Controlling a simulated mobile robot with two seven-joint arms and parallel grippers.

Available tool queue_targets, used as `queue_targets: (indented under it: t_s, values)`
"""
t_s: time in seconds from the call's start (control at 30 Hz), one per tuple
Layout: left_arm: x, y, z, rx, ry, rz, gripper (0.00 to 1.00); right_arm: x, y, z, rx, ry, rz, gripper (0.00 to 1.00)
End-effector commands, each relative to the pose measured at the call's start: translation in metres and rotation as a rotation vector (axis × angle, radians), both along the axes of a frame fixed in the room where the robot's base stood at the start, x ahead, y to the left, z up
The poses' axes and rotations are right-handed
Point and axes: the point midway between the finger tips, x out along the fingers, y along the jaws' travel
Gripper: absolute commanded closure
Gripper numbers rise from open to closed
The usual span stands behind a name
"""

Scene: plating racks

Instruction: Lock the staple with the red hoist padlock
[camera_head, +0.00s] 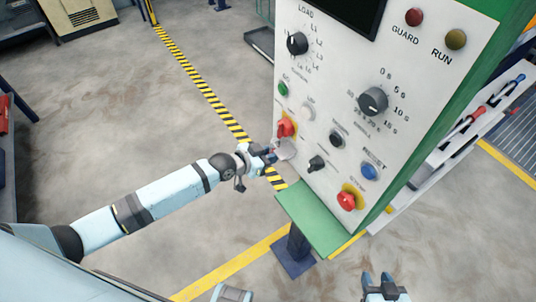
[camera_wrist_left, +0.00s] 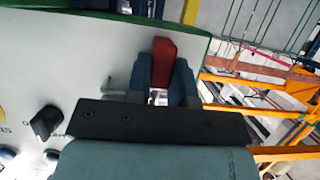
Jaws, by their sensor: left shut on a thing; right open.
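My left gripper (camera_head: 272,153) is at the left edge of the control panel's face, below a red knob (camera_head: 286,127). The left wrist view shows its two dark blue fingers (camera_wrist_left: 163,88) shut on a red block-shaped body, which I take to be the red padlock (camera_wrist_left: 164,60). In the head view the padlock is mostly hidden by the fingers. A small light-grey metal piece (camera_head: 287,149) shows just beside the fingertips; I cannot tell whether it is the staple or whether the padlock touches it. My right gripper (camera_head: 384,284) is open and empty, low in front of the panel.
The white panel (camera_head: 322,104) carries several knobs and buttons, including a black switch (camera_head: 317,163), a blue reset button (camera_head: 369,171) and a red stop button (camera_head: 347,200). A green ledge (camera_head: 316,222) juts out below.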

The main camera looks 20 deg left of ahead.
Motion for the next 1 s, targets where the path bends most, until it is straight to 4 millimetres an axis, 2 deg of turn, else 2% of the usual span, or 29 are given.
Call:
queue_targets:
  t_s: [0.27,0.53,1.0]
  values:
    - [0.001,0.001,-0.016,0.000,-0.001,0.001,1.00,0.001,0.001,-0.010,0.009,0.007,-0.006,0.57]
    - [-0.008,-0.010,-0.012,-0.001,0.000,0.001,1.00,0.002,0.001,0.005,0.007,-0.004,-0.004,0.57]
    - [-0.022,-0.028,-0.012,-0.001,-0.001,0.000,1.00,0.000,0.000,0.013,-0.003,-0.004,0.000,0.57]
